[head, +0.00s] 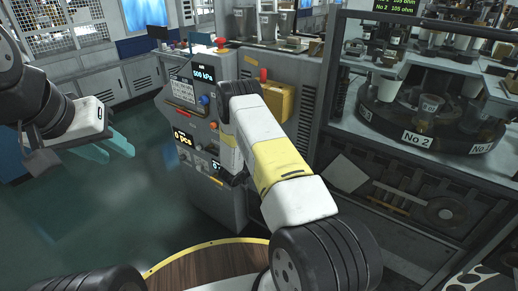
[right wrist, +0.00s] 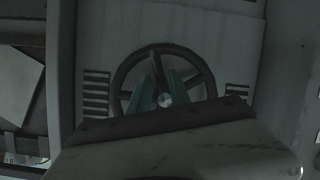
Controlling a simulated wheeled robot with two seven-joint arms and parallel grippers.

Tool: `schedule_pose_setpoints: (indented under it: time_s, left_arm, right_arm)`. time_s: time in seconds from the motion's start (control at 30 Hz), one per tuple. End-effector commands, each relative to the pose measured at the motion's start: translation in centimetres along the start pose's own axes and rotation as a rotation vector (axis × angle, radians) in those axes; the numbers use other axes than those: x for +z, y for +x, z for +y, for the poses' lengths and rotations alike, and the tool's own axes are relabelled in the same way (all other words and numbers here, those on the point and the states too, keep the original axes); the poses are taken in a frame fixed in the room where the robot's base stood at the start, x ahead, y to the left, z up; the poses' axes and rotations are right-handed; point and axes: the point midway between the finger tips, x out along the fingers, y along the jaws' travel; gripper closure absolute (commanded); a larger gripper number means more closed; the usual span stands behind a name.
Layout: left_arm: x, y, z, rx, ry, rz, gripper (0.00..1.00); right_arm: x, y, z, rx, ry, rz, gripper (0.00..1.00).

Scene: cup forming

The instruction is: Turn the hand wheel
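The dark hand wheel (right wrist: 199,55) shows in the right wrist view, on a pale machine panel. Its rim, spokes and shiny hub (right wrist: 165,100) are visible, and its lower part is hidden by my gripper body. My right gripper's teal fingers (right wrist: 163,75) reach toward the wheel's middle, on either side of the hub in the picture. They are apart; I cannot tell whether they touch the wheel. In the head view, neither the wheel nor the right fingers can be made out. My left gripper (head: 126,146) is open and empty at the left, above the floor.
The grey control cabinet (head: 185,95) with a display stands at the centre. A glazed machine with a dark turntable (head: 378,110) is at the right. The green floor (head: 70,215) at the left is clear.

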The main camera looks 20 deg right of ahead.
Motion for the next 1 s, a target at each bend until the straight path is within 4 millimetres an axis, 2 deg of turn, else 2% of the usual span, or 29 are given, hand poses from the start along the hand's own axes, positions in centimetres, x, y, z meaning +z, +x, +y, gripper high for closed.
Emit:
schedule_pose_setpoints:
  time_s: [0.1,0.3,0.7,0.77,0.87,1.0]
  left_arm:
    - [0.0,0.0,0.0,0.0,0.0,0.0,0.64]
    - [0.0,0.0,0.0,0.0,0.0,0.0,0.64]
    - [0.0,0.0,0.0,0.0,0.0,0.0,0.64]
    - [0.0,0.0,0.0,0.0,0.0,0.0,0.64]
    - [0.0,0.0,0.0,0.0,0.0,0.0,0.64]
    - [0.0,0.0,0.0,0.0,0.0,0.0,0.64]
  right_arm:
    - [0.0,-2.1,0.0,-0.002,-0.003,0.001,0.77]
    - [0.0,-4.0,0.0,0.0,-0.001,0.001,0.77]
    - [-0.5,-4.3,-0.1,-0.01,0.007,-0.003,0.77]
    - [-1.6,-4.5,-0.4,-0.032,0.025,-0.011,0.77]
    - [-4.8,-5.3,-1.4,-0.113,0.078,-0.042,0.77]
    - [-11.4,-8.1,-2.7,-0.292,0.165,-0.106,0.77]
